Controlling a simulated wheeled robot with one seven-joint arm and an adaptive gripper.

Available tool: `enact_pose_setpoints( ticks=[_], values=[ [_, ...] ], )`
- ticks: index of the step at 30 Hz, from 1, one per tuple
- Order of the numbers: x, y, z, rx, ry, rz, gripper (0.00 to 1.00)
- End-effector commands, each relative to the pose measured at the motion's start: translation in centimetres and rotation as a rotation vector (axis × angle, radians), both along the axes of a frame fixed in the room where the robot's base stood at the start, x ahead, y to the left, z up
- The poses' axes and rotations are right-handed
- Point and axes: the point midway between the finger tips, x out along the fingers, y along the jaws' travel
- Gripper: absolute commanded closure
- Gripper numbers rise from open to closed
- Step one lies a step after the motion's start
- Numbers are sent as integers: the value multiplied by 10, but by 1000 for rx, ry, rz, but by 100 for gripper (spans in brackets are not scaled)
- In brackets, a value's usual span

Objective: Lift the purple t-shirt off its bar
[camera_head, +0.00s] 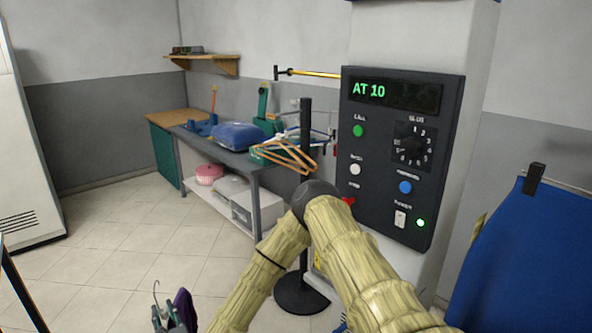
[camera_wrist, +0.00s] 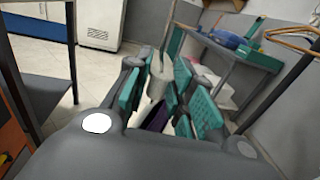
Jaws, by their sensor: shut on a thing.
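My gripper (camera_head: 171,318) is low at the bottom edge of the head view, partly cut off. A strip of purple cloth (camera_head: 186,308), the purple t-shirt, shows beside its fingers, and a thin metal hanger hook (camera_head: 155,288) sticks up there. In the wrist view my gripper's (camera_wrist: 163,90) teal-padded fingers are closed in, with the purple t-shirt (camera_wrist: 158,116) as a dark patch between them. Most of the t-shirt is hidden or out of frame. I cannot tell whether the jaws grip cloth or hanger. No bar is seen under the hook.
A control panel (camera_head: 400,150) reading "AT 10" stands to the right. A blue garment (camera_head: 530,255) hangs at right. The tiled floor at left is clear.

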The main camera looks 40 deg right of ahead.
Motion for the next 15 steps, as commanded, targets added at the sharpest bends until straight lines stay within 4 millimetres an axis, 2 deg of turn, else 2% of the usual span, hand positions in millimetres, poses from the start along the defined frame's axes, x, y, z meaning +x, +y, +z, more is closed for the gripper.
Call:
enact_pose_setpoints(
  ticks=[1,6,15],
  values=[
    [10,-10,12,-2,-6,-18,100],
    [35,-43,40,-1,-5,-82,100],
    [72,-105,99,0,-5,-209,100]
  ],
)
